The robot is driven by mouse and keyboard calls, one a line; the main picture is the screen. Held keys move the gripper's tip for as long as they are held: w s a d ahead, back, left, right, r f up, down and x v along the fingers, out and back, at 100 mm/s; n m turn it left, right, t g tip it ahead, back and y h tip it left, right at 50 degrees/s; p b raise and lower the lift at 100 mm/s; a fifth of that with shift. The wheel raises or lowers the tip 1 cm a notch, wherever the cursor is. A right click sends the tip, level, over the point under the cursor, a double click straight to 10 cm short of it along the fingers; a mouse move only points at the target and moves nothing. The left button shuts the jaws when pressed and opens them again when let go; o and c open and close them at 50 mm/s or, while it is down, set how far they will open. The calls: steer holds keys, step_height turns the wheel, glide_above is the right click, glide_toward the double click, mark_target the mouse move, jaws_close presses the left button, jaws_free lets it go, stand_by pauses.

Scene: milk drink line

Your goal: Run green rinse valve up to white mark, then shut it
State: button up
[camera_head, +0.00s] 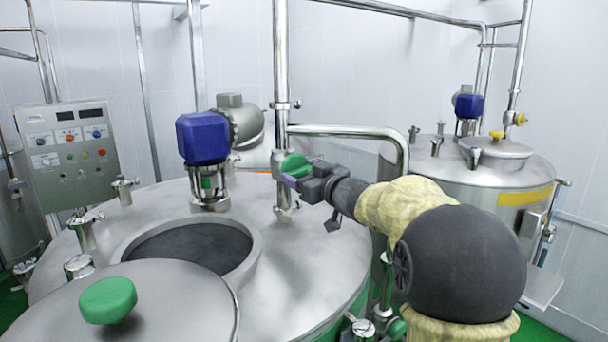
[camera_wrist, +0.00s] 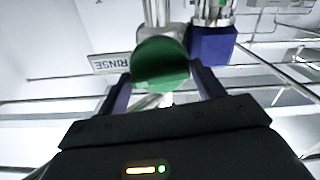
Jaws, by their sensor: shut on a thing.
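The green rinse valve knob (camera_head: 294,164) sits on the vertical steel pipe above the large tank. In the wrist view the green knob (camera_wrist: 160,62) shows as a round disc between the two fingers. My gripper (camera_head: 291,181) is shut on it. The fingers of my gripper (camera_wrist: 160,82) reach up on both sides of the knob. A white RINSE label (camera_wrist: 110,63), upside down in the wrist view, is just left of the knob. I cannot make out the white mark in either view.
The large tank (camera_head: 290,270) has a round open hatch with a dark inside. A lid with a green knob (camera_head: 108,300) lies in front. A blue motor housing (camera_head: 202,138) stands left of the pipe. A control panel (camera_head: 68,155) is at left; a second tank (camera_head: 490,185) is at right.

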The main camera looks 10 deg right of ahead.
steer(key=shift+f+m, duration=0.1)
steer(key=shift+m, duration=0.8)
steer(key=o, duration=0.8)
steer(key=shift+o, duration=0.2)
steer(key=b+v, duration=0.6)
steer(key=v, duration=1.1)
steer(key=shift+s+b, duration=0.15)
steer(key=shift+b, duration=0.15)
steer(key=shift+d, duration=0.1)
